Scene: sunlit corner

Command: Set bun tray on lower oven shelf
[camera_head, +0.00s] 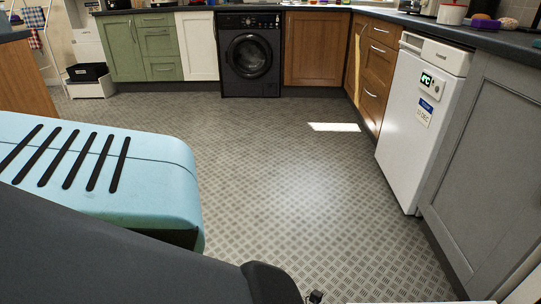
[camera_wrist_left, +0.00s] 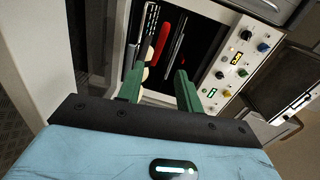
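In the left wrist view, my left gripper (camera_wrist_left: 161,82) has two green fingers standing apart, pointing at an oven (camera_wrist_left: 217,48). The oven's dark interior shows, with thin metal rack bars (camera_wrist_left: 177,45) inside. A red strip (camera_wrist_left: 163,40) lies near the bars; I cannot tell what it belongs to. Small pale rounded shapes show beside the fingers, too small to name as buns. I cannot pick out the bun tray for certain. The fingers appear empty. The head view shows neither the oven nor gripper fingertips. My right gripper is not in view.
In the wrist view, the oven's control panel (camera_wrist_left: 228,72) with several knobs lies right of the fingers. In the head view, the patterned floor (camera_head: 290,185) is clear. A black washing machine (camera_head: 249,57) stands at the back; a white appliance (camera_head: 412,120) and grey cabinet (camera_head: 490,165) line the right.

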